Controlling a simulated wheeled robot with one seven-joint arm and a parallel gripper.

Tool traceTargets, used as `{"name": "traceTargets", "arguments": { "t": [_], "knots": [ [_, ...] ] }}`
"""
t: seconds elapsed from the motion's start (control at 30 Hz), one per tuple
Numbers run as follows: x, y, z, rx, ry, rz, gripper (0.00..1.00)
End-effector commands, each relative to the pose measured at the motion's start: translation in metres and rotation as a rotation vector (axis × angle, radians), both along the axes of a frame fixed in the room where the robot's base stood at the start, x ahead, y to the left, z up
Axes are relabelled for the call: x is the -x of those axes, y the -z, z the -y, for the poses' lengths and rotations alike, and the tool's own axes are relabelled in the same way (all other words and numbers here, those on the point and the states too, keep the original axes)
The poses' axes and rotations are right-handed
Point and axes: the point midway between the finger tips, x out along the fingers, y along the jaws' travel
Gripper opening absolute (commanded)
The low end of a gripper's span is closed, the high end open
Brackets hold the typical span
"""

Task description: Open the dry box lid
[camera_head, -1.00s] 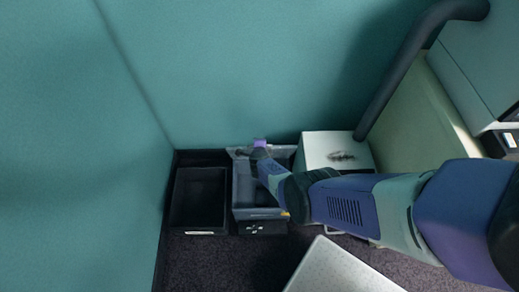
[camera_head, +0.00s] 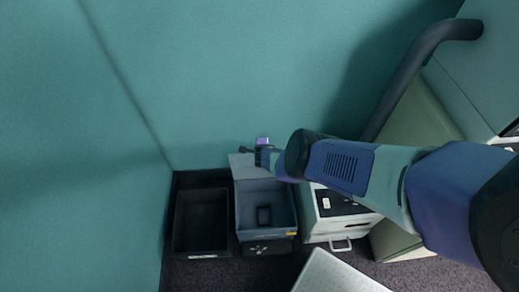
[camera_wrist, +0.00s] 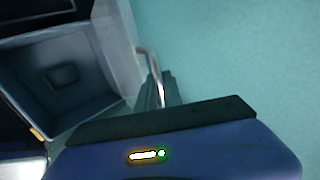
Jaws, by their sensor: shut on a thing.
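The dry box (camera_head: 266,237) is a grey-blue open-topped bin on the floor by the teal wall. A dark square item (camera_head: 264,215) lies inside it. Its pale grey lid (camera_head: 241,168) stands raised at the back edge, close to the wall, and is partly hidden by my gripper. My gripper (camera_head: 256,155) is at the lid's upper part, shut on it. The wrist view shows the open box (camera_wrist: 65,75) at left and a curved metal bar (camera_wrist: 148,62) by my fingers; the exact grip is hard to see there.
A black open bin (camera_head: 201,222) stands left of the dry box. A white box (camera_head: 335,228) with a front handle stands at right, partly under my arm. A pale panel (camera_head: 335,275) is in front. A dark curved tube (camera_head: 405,75) and a cabinet are at right.

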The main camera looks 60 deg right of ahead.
Motion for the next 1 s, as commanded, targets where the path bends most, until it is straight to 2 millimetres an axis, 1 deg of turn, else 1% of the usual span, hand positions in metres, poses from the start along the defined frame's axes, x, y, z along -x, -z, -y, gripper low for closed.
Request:
{"name": "traceTargets", "arguments": {
  "t": [0.03, 0.23, 0.27, 0.3, 0.37, 0.77, 0.87, 1.0],
  "knots": [
    [0.004, 0.004, -0.002, -0.003, 0.000, -0.007, 0.00],
    [0.004, 0.004, -0.002, -0.003, 0.000, -0.007, 0.00],
    [0.004, 0.004, -0.002, -0.002, 0.000, -0.006, 0.13],
    [0.004, 0.004, -0.002, -0.002, 0.000, -0.006, 0.20],
    [0.004, 0.004, -0.002, -0.002, 0.001, -0.005, 0.32],
    [0.005, 0.004, -0.003, -0.005, 0.001, -0.006, 0.32],
    [0.005, 0.002, -0.004, -0.006, 0.001, -0.007, 0.32],
    [0.007, -0.007, -0.005, -0.005, 0.000, -0.008, 0.32]
  ]
}}
